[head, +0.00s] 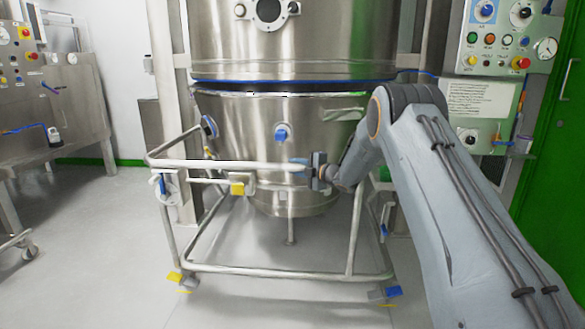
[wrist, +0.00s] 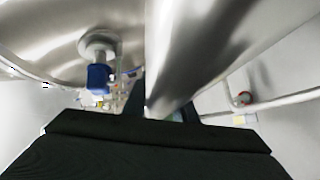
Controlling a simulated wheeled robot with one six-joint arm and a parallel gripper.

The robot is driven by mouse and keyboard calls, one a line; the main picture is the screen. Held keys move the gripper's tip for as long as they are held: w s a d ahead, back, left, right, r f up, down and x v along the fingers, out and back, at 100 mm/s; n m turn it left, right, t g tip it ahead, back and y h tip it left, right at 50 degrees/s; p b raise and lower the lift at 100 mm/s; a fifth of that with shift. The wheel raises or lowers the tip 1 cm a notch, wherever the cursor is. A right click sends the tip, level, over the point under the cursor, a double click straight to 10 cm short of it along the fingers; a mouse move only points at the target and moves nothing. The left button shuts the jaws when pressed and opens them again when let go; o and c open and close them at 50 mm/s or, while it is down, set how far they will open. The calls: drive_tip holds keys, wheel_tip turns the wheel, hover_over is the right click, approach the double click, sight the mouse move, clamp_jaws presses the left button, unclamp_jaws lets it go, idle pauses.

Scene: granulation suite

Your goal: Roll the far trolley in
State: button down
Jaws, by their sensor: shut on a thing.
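The trolley (head: 262,270) is a tubular steel frame on castors with yellow and blue pedals. It carries a conical steel bowl (head: 255,120) directly beneath a large fixed steel vessel (head: 300,40). A blue band runs along the seam between them; whether they touch is hard to tell. My gripper (head: 318,172) is shut on the trolley's top handle rail (head: 235,164), at its right part. In the wrist view, my gripper's dark jaws (wrist: 165,118) fill the lower part and hide much of the grip. The steel rail runs up between them, with a blue fitting (wrist: 98,78) to the left.
A control panel (head: 505,40) with buttons and gauges stands at the right, beside a green door (head: 555,170). A steel bench unit (head: 60,100) stands at the left, with a castor (head: 28,252) at the left edge. Grey floor (head: 100,270) is clear left of the trolley.

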drive_tip(key=shift+w+a+r, duration=0.1)
drive_tip(key=shift+w+r, duration=0.5)
drive_tip(key=shift+r, duration=0.1)
drive_tip(key=c, duration=1.5)
unclamp_jaws()
drive_tip(key=shift+s+a+r, duration=0.1)
drive_tip(key=shift+a, duration=0.1)
drive_tip(key=shift+o, duration=0.2)
drive_tip(key=shift+f, duration=0.25)
drive_tip(key=shift+p+v, duration=0.75)
drive_tip(key=shift+v, duration=3.25)
drive_tip(key=shift+d+f, duration=0.1)
drive_tip(key=shift+f, duration=0.05)
